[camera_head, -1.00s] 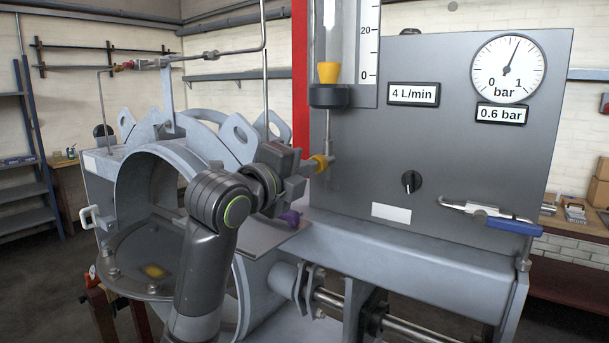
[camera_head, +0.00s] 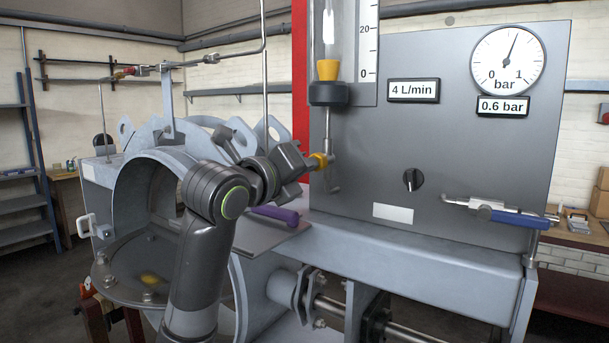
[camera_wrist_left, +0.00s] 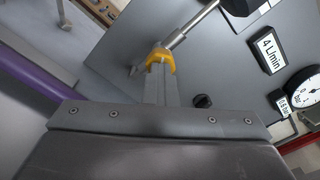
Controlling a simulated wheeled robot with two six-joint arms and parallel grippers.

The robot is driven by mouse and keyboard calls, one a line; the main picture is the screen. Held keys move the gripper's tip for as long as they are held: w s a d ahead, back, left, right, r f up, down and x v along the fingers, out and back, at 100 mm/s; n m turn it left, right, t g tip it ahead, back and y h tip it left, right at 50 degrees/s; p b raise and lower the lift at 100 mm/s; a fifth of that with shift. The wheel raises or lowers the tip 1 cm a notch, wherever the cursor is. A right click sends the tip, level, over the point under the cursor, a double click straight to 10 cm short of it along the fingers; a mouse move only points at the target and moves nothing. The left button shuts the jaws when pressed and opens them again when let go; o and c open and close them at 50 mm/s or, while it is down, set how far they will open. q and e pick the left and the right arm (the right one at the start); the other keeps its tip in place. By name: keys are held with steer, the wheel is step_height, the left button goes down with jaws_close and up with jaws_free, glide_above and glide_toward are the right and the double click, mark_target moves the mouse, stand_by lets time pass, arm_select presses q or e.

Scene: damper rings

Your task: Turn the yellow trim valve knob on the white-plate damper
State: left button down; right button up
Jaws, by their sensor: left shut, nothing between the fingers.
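The yellow trim valve knob (camera_head: 319,161) sits on the thin metal pipe below the flow tube, in front of the grey panel. It also shows in the left wrist view (camera_wrist_left: 160,57), just beyond my fingertips. My left gripper (camera_head: 308,164) is shut with nothing between its fingers. Its tips are at the knob and seem to touch it or nearly so; the exact contact is hard to see. In the wrist view the closed fingers (camera_wrist_left: 161,88) point straight at the knob. A blank white plate (camera_head: 393,213) is on the panel's lower part. My right gripper is not in view.
A purple handle (camera_head: 273,215) lies just below my left wrist. A flow tube (camera_head: 328,70), pressure gauge (camera_head: 507,58) and black knob (camera_head: 413,180) are on or by the panel. A blue-handled tool (camera_head: 505,215) is at the panel's lower right. A round duct (camera_head: 135,210) stands left.

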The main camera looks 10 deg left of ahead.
arm_select(q)
steer(key=shift+m, duration=0.3)
steer(key=m+b, duration=0.2)
steer(key=m, duration=0.2)
stand_by(0.3)
steer(key=c, duration=1.7)
jaws_free()
steer(key=shift+s, duration=0.1)
steer(key=shift+v, duration=1)
